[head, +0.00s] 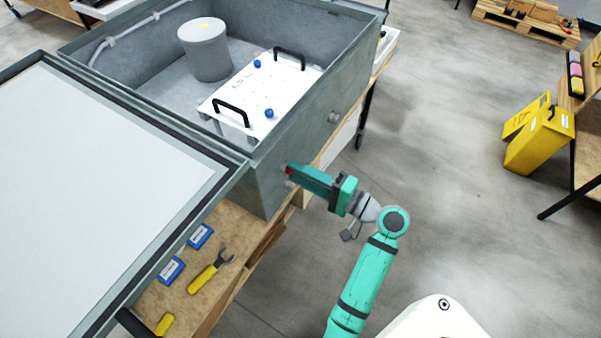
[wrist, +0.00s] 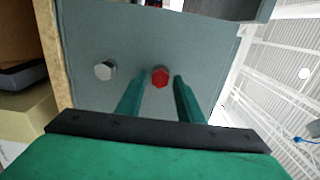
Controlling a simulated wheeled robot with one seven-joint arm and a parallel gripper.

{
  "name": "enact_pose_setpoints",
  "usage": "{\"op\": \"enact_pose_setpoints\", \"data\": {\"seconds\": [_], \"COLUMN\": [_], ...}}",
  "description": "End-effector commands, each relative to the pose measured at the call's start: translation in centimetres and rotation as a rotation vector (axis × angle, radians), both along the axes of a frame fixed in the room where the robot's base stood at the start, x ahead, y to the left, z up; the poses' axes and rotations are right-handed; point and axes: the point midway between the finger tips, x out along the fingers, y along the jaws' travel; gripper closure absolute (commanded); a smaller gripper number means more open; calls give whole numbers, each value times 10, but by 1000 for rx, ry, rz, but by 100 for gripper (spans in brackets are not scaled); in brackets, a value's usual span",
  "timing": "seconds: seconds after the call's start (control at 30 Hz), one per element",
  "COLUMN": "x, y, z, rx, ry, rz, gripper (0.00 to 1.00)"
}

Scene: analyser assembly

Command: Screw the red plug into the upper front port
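The red plug (wrist: 160,77) is a hexagonal head against the grey-green wall of the analyser housing (wrist: 120,35). In the head view the plug (head: 288,170) shows as a small red spot at my gripper's tips. My gripper (wrist: 161,79) points at the wall, one finger on each side of the plug. A narrow gap shows between each finger and the plug, so the gripper looks open around it. A grey hexagonal plug (wrist: 105,70) sits beside it in the wrist view. The port behind the red plug is hidden, and how deep the plug sits cannot be told.
The housing's open lid (head: 100,190) spreads at the left. A wooden bench (head: 225,225) below holds blue boxes (head: 171,270) and a yellow-handled wrench (head: 205,278). Inside the housing are a grey cylinder (head: 205,52) and a white handled panel (head: 265,90). The floor at right is clear near my arm.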

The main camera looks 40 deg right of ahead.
Motion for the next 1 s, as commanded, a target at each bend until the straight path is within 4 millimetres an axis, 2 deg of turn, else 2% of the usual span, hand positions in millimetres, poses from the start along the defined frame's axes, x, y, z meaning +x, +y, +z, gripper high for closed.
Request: {"op": "enact_pose_setpoints", "data": {"seconds": [0.07, 0.2, 0.23, 0.47, 1.0], "x": [0, 0, 0, 0, 0], "y": [0, 0, 0, 0, 1], "z": [0, 0, 0, 0, 0], "rx": [1, 2, 2, 25, 564], "ry": [0, 1, 1, 10, 233], "rz": [0, 0, 0, 0, 1], "gripper": [66, 97, 100, 100, 100]}}
